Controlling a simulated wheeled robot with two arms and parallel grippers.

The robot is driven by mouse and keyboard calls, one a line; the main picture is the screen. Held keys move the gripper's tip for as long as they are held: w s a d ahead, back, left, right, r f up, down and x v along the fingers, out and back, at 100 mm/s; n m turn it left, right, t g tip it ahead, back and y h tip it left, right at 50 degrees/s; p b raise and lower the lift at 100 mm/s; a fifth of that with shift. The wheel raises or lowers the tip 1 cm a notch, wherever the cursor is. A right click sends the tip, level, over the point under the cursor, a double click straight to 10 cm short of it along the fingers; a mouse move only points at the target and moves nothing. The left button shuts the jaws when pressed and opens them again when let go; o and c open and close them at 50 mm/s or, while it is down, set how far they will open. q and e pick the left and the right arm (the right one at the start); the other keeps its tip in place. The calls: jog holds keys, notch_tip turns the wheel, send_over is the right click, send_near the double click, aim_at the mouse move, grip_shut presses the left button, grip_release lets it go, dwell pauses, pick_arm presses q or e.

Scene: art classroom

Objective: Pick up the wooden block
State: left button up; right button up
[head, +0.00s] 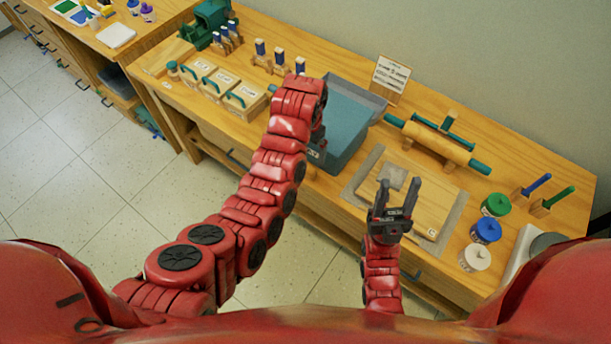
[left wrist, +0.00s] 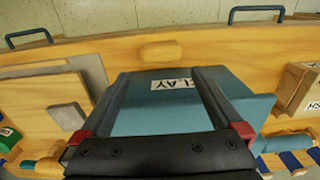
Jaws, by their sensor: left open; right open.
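The wooden block (left wrist: 162,50) is small, pale and rounded. In the left wrist view it lies on the wooden table between the table's front edge and the blue clay bin, just beyond my left fingertips and apart from them. I cannot make it out in the head view, where my left arm covers that area. My left gripper (left wrist: 163,75) is open and empty over the bin; in the head view it is mostly hidden behind my own wrist. My right gripper (head: 400,182) is open and empty above the wooden board at the right.
The blue clay bin (head: 347,130) stands beside my left wrist. A wooden board (head: 428,203) with a grey block lies to its right. A rolling pin (head: 440,143), paint jars (head: 486,230) and small labelled boxes (head: 244,98) occupy the table (head: 520,160).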

pick_arm(q)
jog(key=shift+f, duration=0.65)
jog(key=shift+s+f+p, duration=0.1)
jog(key=shift+f+p, duration=0.05)
jog(key=shift+p, duration=0.2)
jog(key=f, duration=0.1)
jog(key=f+p, duration=0.2)
jog(key=shift+s+a+f, duration=0.2)
jog(key=shift+a, duration=0.1)
jog(key=shift+f+p, duration=0.3)
jog(key=shift+f, duration=0.5)
jog(key=c, duration=1.1)
jog(key=shift+r, duration=0.15)
